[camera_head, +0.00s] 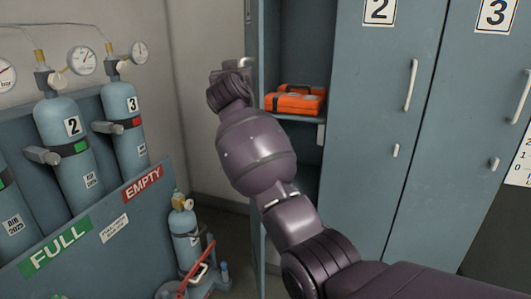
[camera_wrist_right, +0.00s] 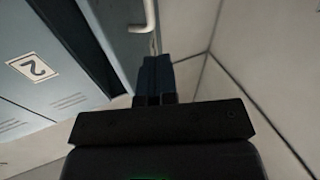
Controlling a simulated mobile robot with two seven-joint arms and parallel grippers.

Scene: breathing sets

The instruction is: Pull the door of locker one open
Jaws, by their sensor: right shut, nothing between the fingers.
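Locker one stands open in the head view, its dark inside showing left of locker two (camera_head: 382,110). Its door (camera_head: 256,150) is swung out and seen nearly edge-on, a narrow blue-grey strip. In the right wrist view the door panel (camera_wrist_right: 118,22) carries a pale bar handle (camera_wrist_right: 150,16). My right gripper (camera_wrist_right: 155,68) is shut and empty, its fingertips close to the lower end of that handle; I cannot tell whether they touch the door. In the head view my wrist hides most of this gripper. My left gripper is not in view.
Orange cases (camera_head: 295,99) lie on a shelf inside the open locker. Locker three (camera_head: 480,90) is closed, like locker two. At left, gas cylinders (camera_head: 66,140) stand in a rack (camera_head: 95,225). A smaller cylinder (camera_head: 184,225) with red-handled equipment stands on the floor beside it.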

